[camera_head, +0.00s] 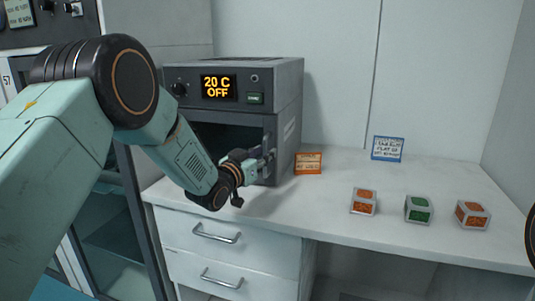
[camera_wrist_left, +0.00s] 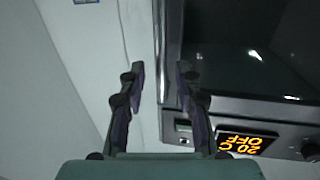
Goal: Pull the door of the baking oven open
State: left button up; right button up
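The baking oven (camera_head: 290,125) stands on the white bench at the back left, its display reading 20 C OFF. Its dark door window (camera_head: 222,137) is partly hidden by my left arm, and the door appears shut. My left gripper (camera_head: 264,158) is at the right side of the oven front. In the left wrist view the oven appears upside down, with the dark door glass (camera_wrist_left: 250,45) at the right. My right gripper is not in view.
The white bench (camera_head: 330,210) is free in front of the oven's right side. An orange card (camera_head: 308,163) and a blue-framed card (camera_head: 387,149) stand near the wall. Two orange sample cubes (camera_head: 364,202) (camera_head: 472,215) and a green one (camera_head: 418,209) sit to the right. Drawers (camera_head: 230,245) are below.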

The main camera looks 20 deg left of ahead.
pick_arm(q)
jog(key=shift+w, duration=0.75)
jog(key=shift+w+d, duration=0.1)
jog(key=shift+d, duration=0.1)
jog(key=shift+c, duration=0.3)
jog(key=shift+a, duration=0.2)
jog(key=c, duration=0.5)
jog(key=shift+d, duration=0.15)
grip_shut()
